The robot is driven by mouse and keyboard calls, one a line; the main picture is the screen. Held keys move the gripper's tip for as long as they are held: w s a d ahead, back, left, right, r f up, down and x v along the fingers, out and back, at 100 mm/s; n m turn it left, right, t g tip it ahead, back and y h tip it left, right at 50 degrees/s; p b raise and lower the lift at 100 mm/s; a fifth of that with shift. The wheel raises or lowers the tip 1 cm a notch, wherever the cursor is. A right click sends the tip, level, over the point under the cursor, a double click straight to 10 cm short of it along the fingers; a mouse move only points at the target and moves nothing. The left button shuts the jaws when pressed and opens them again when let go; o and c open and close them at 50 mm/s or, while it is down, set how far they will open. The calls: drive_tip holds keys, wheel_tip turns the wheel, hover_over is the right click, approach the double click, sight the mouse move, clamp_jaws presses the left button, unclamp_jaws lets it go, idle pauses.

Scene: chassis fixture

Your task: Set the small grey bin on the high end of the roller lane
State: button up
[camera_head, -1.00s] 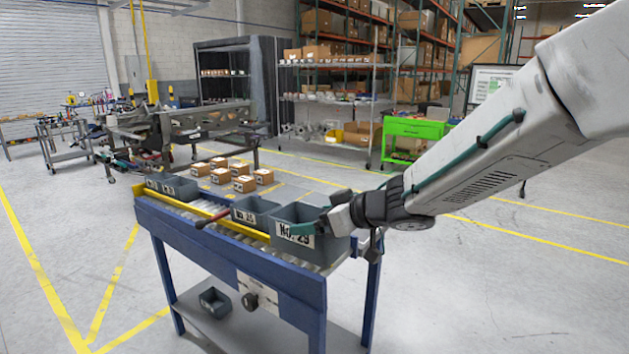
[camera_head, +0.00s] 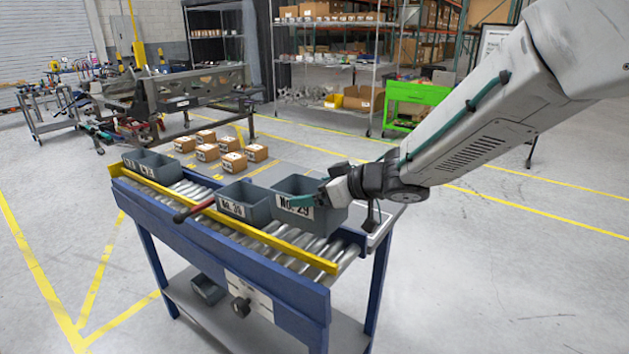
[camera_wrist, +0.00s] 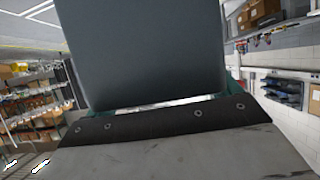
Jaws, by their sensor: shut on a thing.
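A grey open bin (camera_head: 308,212), its label apparently reading "No. 29", is at the right part of the roller lane (camera_head: 318,264). My gripper (camera_head: 328,197) is shut on its right side. The bin appears roughly upright; I cannot tell if it touches the rollers. In the wrist view the bin's grey wall (camera_wrist: 140,50) stands between the fingertips (camera_wrist: 160,108). Another grey labelled bin (camera_head: 243,203) sits on the lane just left of it. Grey bins (camera_head: 150,166) stand at the far left end. I cannot tell from the picture which end is higher.
A yellow rail (camera_head: 215,216) runs along the lane's near side, with a red-handled lever (camera_head: 193,211) by it. A small grey bin (camera_head: 208,288) lies on the lower shelf (camera_head: 235,325). Cardboard boxes (camera_head: 220,150) stand behind. The floor to the right is clear.

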drive_tip(key=shift+s+d+f, duration=0.1)
drive_tip(key=shift+f, duration=1.5)
drive_tip(key=shift+s+d+f, duration=0.1)
drive_tip(key=shift+f, duration=1.5)
drive_tip(key=o, duration=1)
drive_tip(key=shift+o, duration=0.2)
drive_tip(key=shift+r, duration=2.3)
drive_tip(key=shift+o, duration=0.4)
